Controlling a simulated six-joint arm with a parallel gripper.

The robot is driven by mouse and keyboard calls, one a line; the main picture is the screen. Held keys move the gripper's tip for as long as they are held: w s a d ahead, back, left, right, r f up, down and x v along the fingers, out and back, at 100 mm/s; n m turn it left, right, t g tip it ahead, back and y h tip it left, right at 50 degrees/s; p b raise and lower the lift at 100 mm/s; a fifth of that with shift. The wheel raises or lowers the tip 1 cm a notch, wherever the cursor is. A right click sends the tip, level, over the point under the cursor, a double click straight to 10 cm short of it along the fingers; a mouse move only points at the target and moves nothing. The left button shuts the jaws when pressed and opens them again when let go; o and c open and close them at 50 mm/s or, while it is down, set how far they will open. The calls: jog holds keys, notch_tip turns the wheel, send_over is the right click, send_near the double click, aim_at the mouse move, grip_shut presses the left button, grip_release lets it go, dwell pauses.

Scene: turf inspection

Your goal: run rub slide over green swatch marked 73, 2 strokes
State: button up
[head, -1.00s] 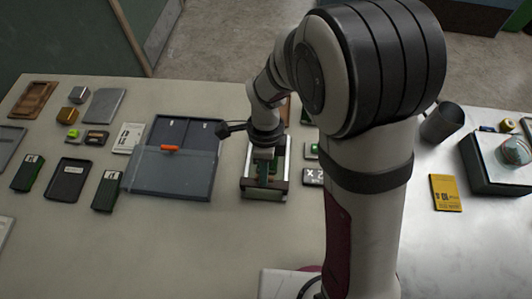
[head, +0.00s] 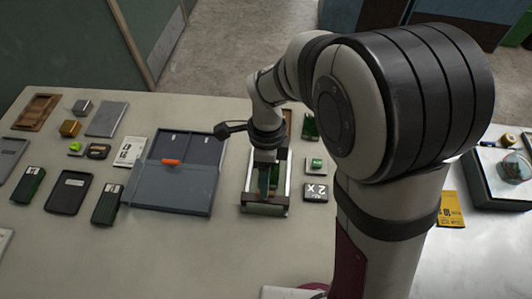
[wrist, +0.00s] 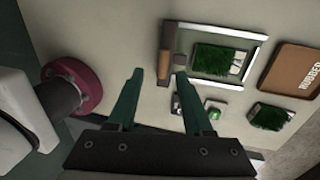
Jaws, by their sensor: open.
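The rub slide (head: 284,180) is a light-railed frame on the table, partly hidden under my gripper in the head view. It also shows in the wrist view (wrist: 222,84), with a brown bar and a grey block at its left end. A dark green swatch (wrist: 212,58) lies inside the frame; I cannot read a number on it. My gripper (wrist: 159,72) is open, its teal fingers apart with the brown bar showing between their tips. I cannot tell their height above it. In the head view my gripper (head: 266,160) is over the slide. A card (head: 316,192) reads x2.
A brown tray (wrist: 296,72) marked RUBBED is beside the frame, with another green swatch (wrist: 270,117) near it. A grey folder-like case (head: 170,195) with an orange tab lies left of the slide. Several dark swatches and small blocks fill the left.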

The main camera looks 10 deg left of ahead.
notch_tip(320, 180, up, 12)
jog(key=w, duration=0.2)
jog(key=shift+w+f, duration=0.15)
jog(key=shift+f, duration=0.05)
jog(key=s+d+f+n+t+y, duration=0.1)
jog(key=s+d+n, duration=0.4)
jog(key=s, duration=0.3)
jog(key=s+d+n+t, duration=0.1)
jog(key=s+d+n, duration=0.4)
jog(key=s+n, duration=0.2)
jog(key=shift+s+f+y, duration=0.35)
jog(key=shift+s+y, duration=0.05)
jog(key=shift+s, duration=0.35)
